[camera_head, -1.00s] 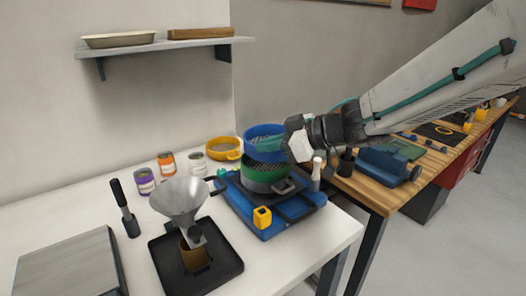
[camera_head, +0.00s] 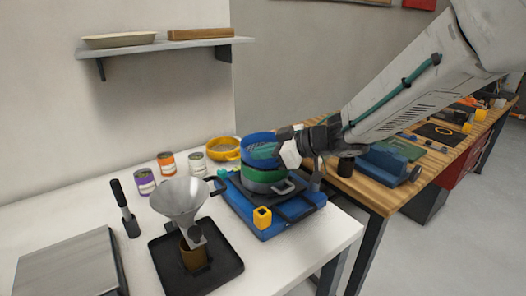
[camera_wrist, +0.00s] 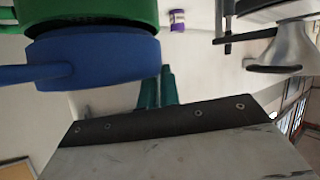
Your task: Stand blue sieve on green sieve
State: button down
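The blue sieve (camera_head: 257,138) sits over the green sieve (camera_head: 263,175) in the head view, roughly level, with no clear gap between them. In the wrist view, which looks upside down, the blue sieve (camera_wrist: 95,55) lies against the green sieve (camera_wrist: 90,13), and a blue handle sticks out left. My gripper (camera_head: 264,150) reaches in from the right, its teal fingers at the blue sieve's wall. The fingers (camera_wrist: 158,88) show close together at the blue rim in the wrist view and appear shut on it. Their tips are partly hidden.
The green sieve stands on a blue-and-black base (camera_head: 248,210) with a yellow block (camera_head: 262,217). A yellow sieve (camera_head: 223,150) and several cans stand behind and left. A metal funnel (camera_head: 180,200) stands on a black tray. The front of the white table (camera_head: 300,250) is clear.

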jog(key=shift+f, duration=0.45)
jog(key=c, duration=1.6)
grip_release()
jog(key=shift+r, duration=0.1)
